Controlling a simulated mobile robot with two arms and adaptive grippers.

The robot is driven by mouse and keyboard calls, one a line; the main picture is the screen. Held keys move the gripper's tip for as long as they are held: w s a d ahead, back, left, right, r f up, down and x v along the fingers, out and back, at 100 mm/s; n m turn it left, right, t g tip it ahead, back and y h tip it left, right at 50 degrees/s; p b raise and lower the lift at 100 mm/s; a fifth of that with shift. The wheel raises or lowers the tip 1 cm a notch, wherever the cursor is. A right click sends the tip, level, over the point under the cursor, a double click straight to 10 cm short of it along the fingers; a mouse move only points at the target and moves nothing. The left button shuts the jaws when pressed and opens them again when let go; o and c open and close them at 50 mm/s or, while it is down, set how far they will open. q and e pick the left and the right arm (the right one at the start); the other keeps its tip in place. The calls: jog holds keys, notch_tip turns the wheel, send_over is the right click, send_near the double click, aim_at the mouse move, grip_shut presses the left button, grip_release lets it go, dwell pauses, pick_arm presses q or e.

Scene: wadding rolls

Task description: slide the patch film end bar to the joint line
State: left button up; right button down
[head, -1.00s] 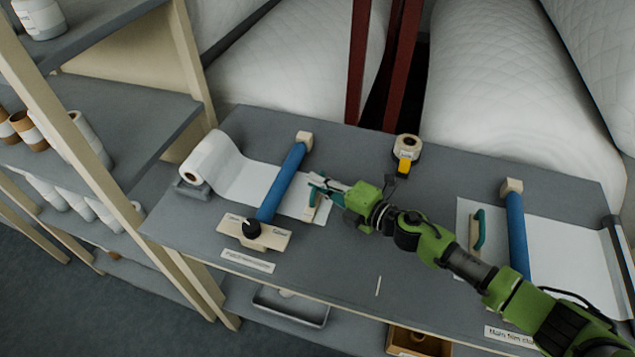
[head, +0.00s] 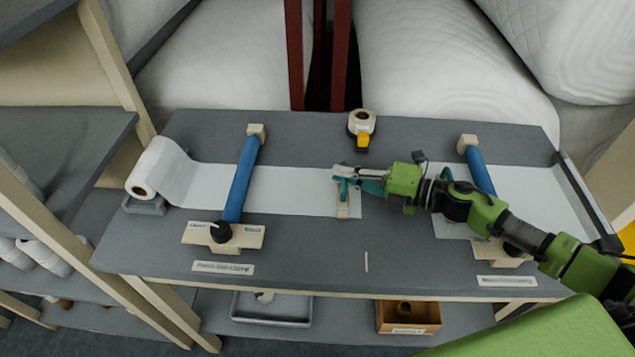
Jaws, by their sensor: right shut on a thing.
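The patch film (head: 290,190) is a white sheet running right from a roll (head: 158,172) under the left blue clamp bar (head: 240,180). Its pale end bar (head: 342,211) with a teal handle lies across the film's right end. My right gripper (head: 345,178) is shut on the end bar at its handle, reaching in from the right; its fingers partly hide the handle. A short pale line (head: 366,262) on the table front, seemingly the joint line mark, is slightly right of the end bar. My left gripper is out of view.
The main film (head: 535,200) lies at the right under another blue clamp bar (head: 481,172), partly behind my right arm. A tape dispenser (head: 361,128) stands at the back. The grey table (head: 310,243) is clear in front of the film.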

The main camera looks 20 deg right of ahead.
jog(key=shift+s+d, duration=0.1)
jog(key=shift+d, duration=0.3)
jog(key=c, duration=2.4)
grip_release()
jog(key=shift+d, duration=0.15)
jog(key=shift+s, duration=0.1)
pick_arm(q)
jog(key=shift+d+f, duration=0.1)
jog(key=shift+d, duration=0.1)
pick_arm(e)
jog(key=v, duration=1.2)
jog(key=shift+d, duration=0.1)
